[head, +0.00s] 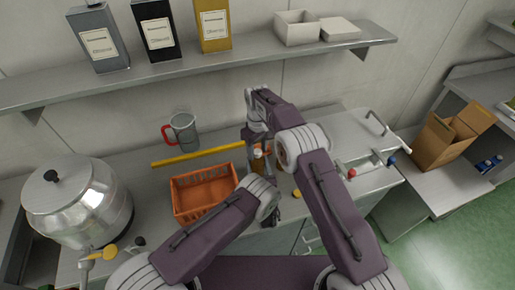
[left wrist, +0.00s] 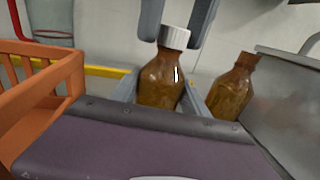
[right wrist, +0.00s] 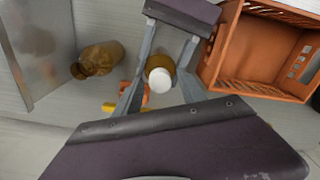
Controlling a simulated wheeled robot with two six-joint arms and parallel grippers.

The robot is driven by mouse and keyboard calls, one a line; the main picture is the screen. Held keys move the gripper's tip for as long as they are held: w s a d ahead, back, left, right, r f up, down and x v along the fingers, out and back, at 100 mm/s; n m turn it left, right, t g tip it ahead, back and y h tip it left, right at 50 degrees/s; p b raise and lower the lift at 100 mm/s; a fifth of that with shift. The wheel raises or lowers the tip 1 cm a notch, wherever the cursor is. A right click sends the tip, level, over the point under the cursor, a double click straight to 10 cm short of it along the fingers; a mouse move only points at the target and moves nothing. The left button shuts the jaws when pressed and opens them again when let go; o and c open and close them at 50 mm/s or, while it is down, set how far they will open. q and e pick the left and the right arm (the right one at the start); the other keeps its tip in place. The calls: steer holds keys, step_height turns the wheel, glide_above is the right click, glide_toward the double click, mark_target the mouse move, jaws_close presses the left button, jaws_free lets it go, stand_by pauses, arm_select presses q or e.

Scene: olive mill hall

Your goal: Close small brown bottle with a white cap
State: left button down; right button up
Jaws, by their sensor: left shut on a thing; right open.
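The small brown bottle (left wrist: 160,84) stands upright on the worktop in the left wrist view, with its white cap (left wrist: 174,38) on its neck. My left gripper (left wrist: 161,92) is shut on the bottle's body. My right gripper (left wrist: 177,22) is open, with one finger on each side of the cap and visible gaps. In the right wrist view the white cap (right wrist: 160,80) shows from above between the fingers of my right gripper (right wrist: 160,91). In the head view the cap (head: 257,153) shows just below my right gripper; my arms hide much of the bottle.
Another brown bottle (left wrist: 232,92) stands close by, beside a grey metal box. An orange crate (head: 190,182) is left of the held bottle. A shelf (head: 200,68) runs above.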

jaws_close()
steer(key=shift+o, duration=0.7)
jaws_free()
step_height(320, 180, up, 8)
steer(key=shift+f, duration=0.25)
arm_select(q)
steer(key=shift+c, duration=2.3)
jaws_free()
steer(key=shift+s, duration=0.1)
